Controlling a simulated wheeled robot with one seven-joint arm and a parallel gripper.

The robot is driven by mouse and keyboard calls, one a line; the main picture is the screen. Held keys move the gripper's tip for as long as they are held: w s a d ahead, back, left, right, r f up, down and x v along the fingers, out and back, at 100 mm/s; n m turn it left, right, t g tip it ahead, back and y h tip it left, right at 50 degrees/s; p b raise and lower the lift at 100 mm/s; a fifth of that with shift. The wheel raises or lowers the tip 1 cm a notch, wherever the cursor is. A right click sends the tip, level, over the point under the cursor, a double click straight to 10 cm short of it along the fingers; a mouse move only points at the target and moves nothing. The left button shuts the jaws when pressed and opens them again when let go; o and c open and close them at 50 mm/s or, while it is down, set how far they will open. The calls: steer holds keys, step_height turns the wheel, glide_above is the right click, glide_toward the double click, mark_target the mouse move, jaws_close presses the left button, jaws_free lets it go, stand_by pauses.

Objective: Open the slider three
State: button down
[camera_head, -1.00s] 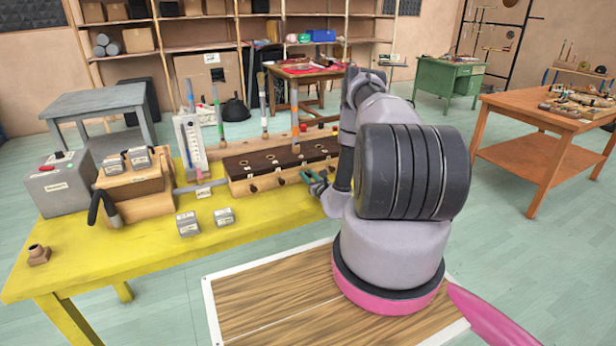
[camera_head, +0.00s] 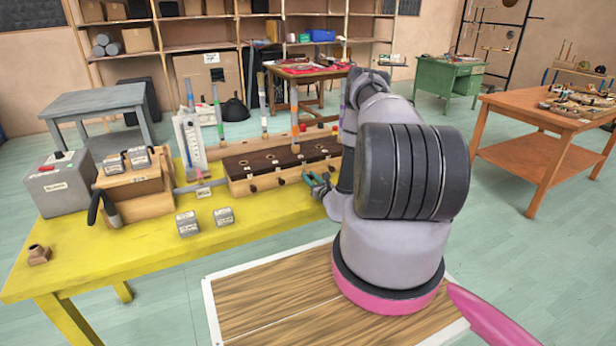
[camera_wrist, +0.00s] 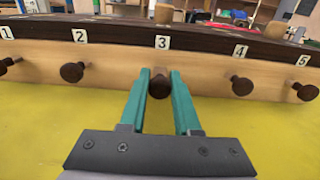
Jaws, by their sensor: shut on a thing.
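The slider box (camera_head: 270,172) is a long wooden block with a dark top, lying on the yellow table. In the wrist view its front (camera_wrist: 205,70) carries number labels 1 to 5, with a dark round knob under each. My gripper (camera_wrist: 160,80) has teal fingers placed on either side of the knob under label 3, slider three (camera_wrist: 159,87), and is shut on it. In the head view my gripper (camera_head: 308,178) is at the box's front, partly hidden by my arm. The knobs under label 2 (camera_wrist: 73,72) and label 4 (camera_wrist: 242,86) stand free on either side.
The yellow table (camera_head: 150,245) has clear room in front of the box. Two small labelled blocks (camera_head: 188,224) lie left of it. A wooden stand (camera_head: 137,190) and a grey box (camera_head: 60,184) stand farther left. Upright tubes rise behind the slider box.

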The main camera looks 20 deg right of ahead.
steer(key=shift+s, duration=0.55)
steer(key=c, duration=0.6)
jaws_free()
steer(key=shift+s, duration=0.1)
steer(key=s, duration=1)
steer(key=shift+s+d, duration=0.2)
steer(key=shift+s, duration=0.1)
